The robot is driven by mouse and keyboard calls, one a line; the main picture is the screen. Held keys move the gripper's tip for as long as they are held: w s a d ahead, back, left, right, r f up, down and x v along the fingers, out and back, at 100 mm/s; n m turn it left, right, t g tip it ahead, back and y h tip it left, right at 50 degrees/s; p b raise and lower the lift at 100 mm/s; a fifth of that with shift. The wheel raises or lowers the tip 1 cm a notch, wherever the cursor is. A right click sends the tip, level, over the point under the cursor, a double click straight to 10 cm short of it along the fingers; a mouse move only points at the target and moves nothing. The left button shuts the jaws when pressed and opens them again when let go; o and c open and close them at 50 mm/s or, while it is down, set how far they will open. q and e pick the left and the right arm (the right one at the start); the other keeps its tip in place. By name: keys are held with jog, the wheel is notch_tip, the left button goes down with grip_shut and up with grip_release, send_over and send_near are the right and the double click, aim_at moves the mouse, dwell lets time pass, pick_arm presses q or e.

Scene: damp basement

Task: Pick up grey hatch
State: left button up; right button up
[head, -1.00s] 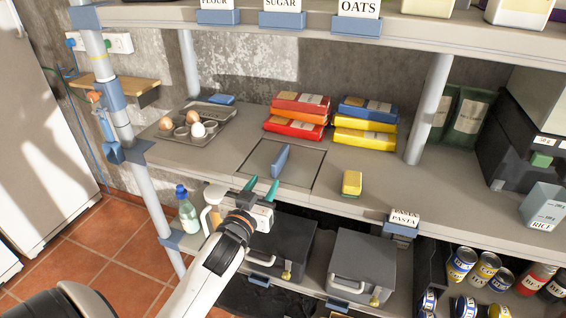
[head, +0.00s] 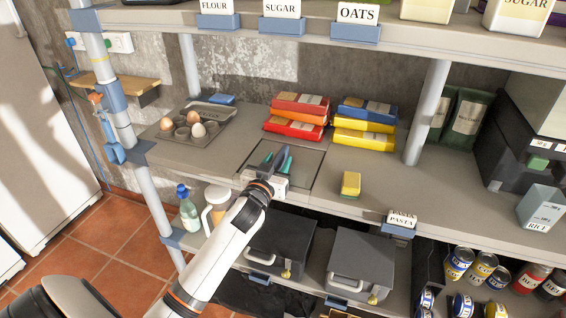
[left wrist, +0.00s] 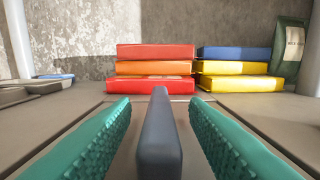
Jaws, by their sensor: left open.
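The grey hatch (head: 306,170) is a flat square panel set in the shelf top, with an upright blue-grey handle. In the left wrist view the handle (left wrist: 159,135) stands between the green fingers, with a gap on both sides. The hatch panel (left wrist: 85,125) shows behind and beside the fingers. My left gripper (head: 275,161) is open around the handle, its fingers on either side. It also shows in the left wrist view (left wrist: 160,140). The gripper and wrist hide the front part of the hatch in the head view. My right gripper is not in view.
Stacks of red-orange (head: 298,117) and blue-yellow packets (head: 364,122) lie behind the hatch. An egg tray (head: 215,127) lies left and a yellow sponge (head: 351,184) right. An upper shelf (head: 300,40) overhangs the back. Grey boxes (head: 361,266) stand below.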

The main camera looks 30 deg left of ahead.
pick_arm(q)
grip_shut()
jog(key=shift+r, duration=0.1)
